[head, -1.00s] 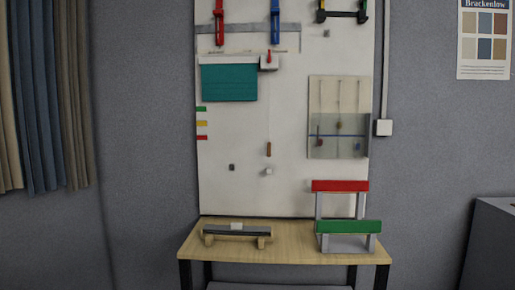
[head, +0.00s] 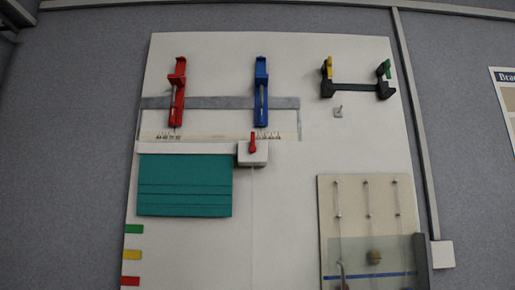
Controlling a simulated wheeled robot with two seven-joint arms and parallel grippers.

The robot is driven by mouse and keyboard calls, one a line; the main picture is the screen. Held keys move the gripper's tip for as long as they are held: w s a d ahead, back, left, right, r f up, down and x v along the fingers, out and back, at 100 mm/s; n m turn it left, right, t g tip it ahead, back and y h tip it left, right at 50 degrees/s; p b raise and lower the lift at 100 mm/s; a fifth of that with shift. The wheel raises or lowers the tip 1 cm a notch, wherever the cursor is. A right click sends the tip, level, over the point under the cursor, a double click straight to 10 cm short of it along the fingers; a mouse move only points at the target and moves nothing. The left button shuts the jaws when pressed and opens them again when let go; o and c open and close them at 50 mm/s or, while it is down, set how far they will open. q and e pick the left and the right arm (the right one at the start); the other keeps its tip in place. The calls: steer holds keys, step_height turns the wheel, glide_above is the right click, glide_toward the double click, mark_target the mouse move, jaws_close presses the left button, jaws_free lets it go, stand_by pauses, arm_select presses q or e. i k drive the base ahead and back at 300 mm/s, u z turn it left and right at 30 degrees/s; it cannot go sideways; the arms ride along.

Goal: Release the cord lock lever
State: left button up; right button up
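The cord lock (head: 253,155) is a small white box on the white board, just right of the teal blind's top rail. Its red lever (head: 253,142) stands upright on the front of the box. A thin pale cord (head: 253,215) hangs straight down from the box and runs out of the bottom of the view. The teal blind (head: 185,185) hangs to the left, with a few fold lines across it. Neither of my grippers shows in the head view.
Above are a red clamp (head: 176,92), a blue clamp (head: 261,92) and a black bracket (head: 357,90) with yellow and green ends. At lower right is a panel (head: 365,220) with vertical cords behind a clear sheet. Colored tabs (head: 132,255) line the left edge.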

mark_target(253, 149)
steer(key=k, duration=1.35)
steer(key=z, duration=0.7)
steer(key=i, duration=1.4)
steer(key=u, duration=0.25)
